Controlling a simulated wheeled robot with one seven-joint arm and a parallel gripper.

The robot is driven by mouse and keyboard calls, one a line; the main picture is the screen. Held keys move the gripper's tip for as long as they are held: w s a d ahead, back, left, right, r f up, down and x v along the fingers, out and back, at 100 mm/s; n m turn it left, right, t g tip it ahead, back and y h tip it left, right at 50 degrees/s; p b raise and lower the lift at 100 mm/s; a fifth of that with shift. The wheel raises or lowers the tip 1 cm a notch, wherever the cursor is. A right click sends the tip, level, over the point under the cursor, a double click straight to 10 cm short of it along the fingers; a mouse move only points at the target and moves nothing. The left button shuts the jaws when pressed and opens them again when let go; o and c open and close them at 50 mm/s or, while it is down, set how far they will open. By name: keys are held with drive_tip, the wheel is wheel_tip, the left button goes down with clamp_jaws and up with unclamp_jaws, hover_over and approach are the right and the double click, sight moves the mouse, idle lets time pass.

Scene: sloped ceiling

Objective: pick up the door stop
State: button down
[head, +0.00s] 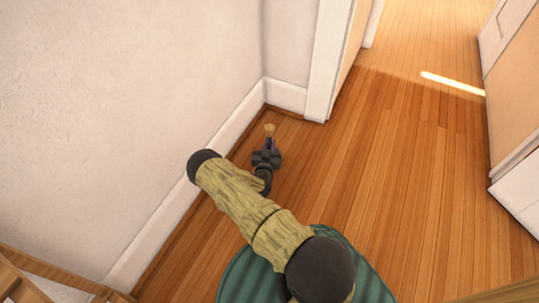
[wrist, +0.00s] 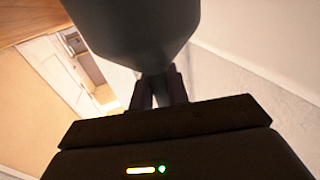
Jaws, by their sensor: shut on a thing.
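In the wrist view a large dark grey shape, seemingly the same door stop (wrist: 130,32), fills the top middle and narrows down between the fingers. My gripper (wrist: 162,88) is shut on its narrow part. The fingers hide the gripped part. I cannot tell from the head view how high it is above the floor.
A white wall with a baseboard (head: 199,185) runs close along the left of my arm. A white door frame (head: 329,60) stands just beyond the corner. The wooden floor (head: 400,150) to the right is clear.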

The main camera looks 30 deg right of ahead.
sight(268, 132)
drive_tip(key=shift+r, duration=0.25)
wheel_tip(268, 132, up, 10)
drive_tip(key=p, duration=0.7)
drive_tip(key=shift+f, duration=0.15)
